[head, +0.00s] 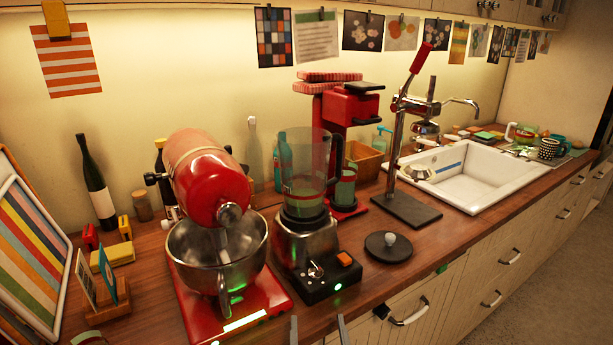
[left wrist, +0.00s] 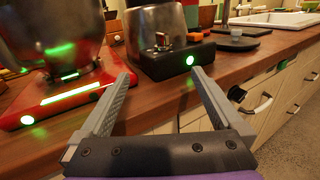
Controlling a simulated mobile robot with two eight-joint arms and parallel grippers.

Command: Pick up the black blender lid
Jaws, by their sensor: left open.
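The black blender lid (head: 388,247) is a round dark disc with a pale knob, lying flat on the wooden counter to the right of the blender base (head: 306,258). In the left wrist view the lid (left wrist: 236,42) shows small, beyond the right finger and beside the blender base (left wrist: 165,50). My left gripper (head: 318,330) shows only as two grey fingertips at the bottom edge of the head view, in front of the blender. In the left wrist view its jaws (left wrist: 160,85) are open and empty, apart from the lid. My right gripper is not in view.
A red stand mixer (head: 208,190) with a steel bowl stands left of the blender. A lever press (head: 405,130) stands behind the lid, and a white sink (head: 480,178) lies farther right. Drawer handles (head: 410,312) stick out below the counter edge. The counter around the lid is clear.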

